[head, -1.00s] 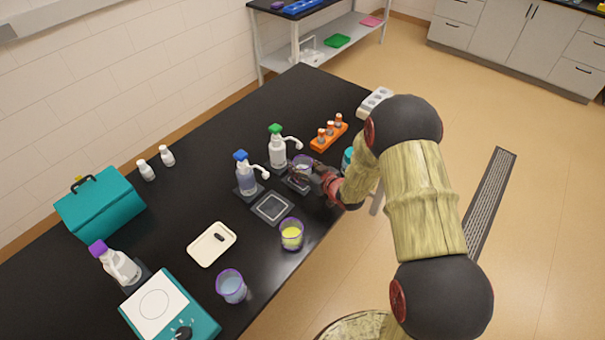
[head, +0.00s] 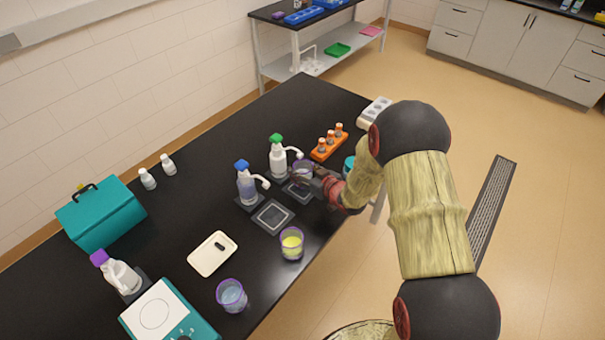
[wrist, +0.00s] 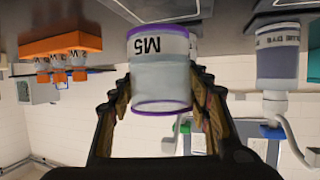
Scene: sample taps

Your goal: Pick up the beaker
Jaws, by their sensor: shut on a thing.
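The beaker (wrist: 160,75) is clear with a purple rim, a white label with dark marking and pale contents. In the upside-down wrist view it sits between the two fingers of my gripper (wrist: 162,95), which is shut around its sides. In the head view the beaker (head: 303,167) is beside the green-capped bottle (head: 279,160), partly hidden by my gripper (head: 314,180). It seems a little above the dark square pad (head: 297,191), though the gap is hard to judge.
A blue-capped dispenser bottle (head: 247,187) stands close by on the left. An orange rack (head: 328,146) with several vials is behind. A yellow-filled beaker (head: 291,243), a blue-filled beaker (head: 231,295) and a cream tray (head: 212,254) are nearer the front. A teal box (head: 101,215) is far left.

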